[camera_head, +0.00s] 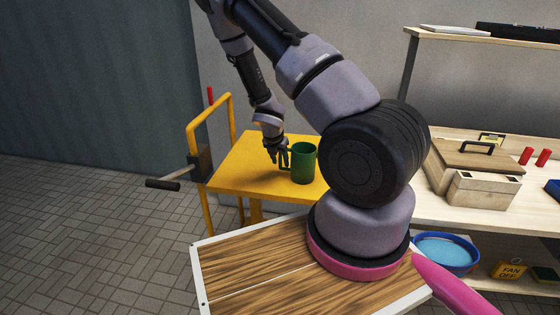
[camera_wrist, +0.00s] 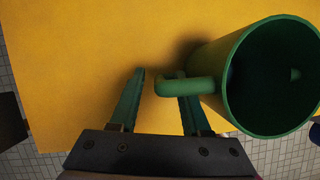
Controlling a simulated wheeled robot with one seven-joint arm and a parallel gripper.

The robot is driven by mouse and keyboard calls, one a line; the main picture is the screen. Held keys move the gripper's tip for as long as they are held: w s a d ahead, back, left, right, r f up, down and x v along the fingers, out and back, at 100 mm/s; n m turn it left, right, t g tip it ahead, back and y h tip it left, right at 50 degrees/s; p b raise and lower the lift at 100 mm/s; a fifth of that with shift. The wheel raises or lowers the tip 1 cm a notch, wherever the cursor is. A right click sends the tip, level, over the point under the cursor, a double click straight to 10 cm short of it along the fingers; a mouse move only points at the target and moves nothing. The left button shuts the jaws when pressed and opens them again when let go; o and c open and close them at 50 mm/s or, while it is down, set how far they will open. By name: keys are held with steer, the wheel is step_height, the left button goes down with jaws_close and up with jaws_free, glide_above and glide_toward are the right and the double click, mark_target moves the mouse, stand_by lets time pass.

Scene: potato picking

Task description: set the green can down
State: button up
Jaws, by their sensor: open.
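The green can (camera_head: 303,163) is a mug-like can with a side handle, standing upright on the yellow cart top (camera_head: 240,172). In the wrist view the can (camera_wrist: 268,75) is at the right, its open mouth showing a dark inside. Its handle (camera_wrist: 183,86) points left. My gripper (camera_head: 281,160) is at the can's left side. In the wrist view my gripper (camera_wrist: 160,85) has its two green fingers apart, with the handle's end between or just over the fingertips. I cannot tell whether a finger touches the handle.
The cart has a yellow push rail (camera_head: 208,122) at its left. A wooden workbench (camera_head: 440,200) stands at the right with a lidded wooden box (camera_head: 484,190). A blue bowl (camera_head: 446,255) sits on its lower shelf. The yellow top left of the can is clear.

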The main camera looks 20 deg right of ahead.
steer(key=s+a+r+m+t+y, duration=0.1)
steer(key=s+r+m, duration=0.2)
steer(key=r+m, duration=0.55)
steer(key=s+a+r+m+y, duration=0.1)
steer(key=s+a+r+m, duration=0.2)
steer(key=r, duration=1)
steer(key=s+r+m+t+y, duration=0.1)
steer(key=s+r+m, duration=0.4)
steer(key=r, duration=0.6)
steer(key=s+a+r+m+t+y, duration=0.1)
steer(key=s+a+r+m, duration=0.2)
steer(key=s+r+m, duration=0.3)
steer(key=s+a+r+m+t+y, duration=0.1)
steer(key=s+a+r+m, duration=0.2)
steer(key=s+r+m, duration=0.4)
steer(key=shift+s+r+m, duration=0.15)
steer(key=shift+s+m, duration=0.45)
steer(key=shift+m, duration=0.15)
steer(key=shift+a, duration=0.1)
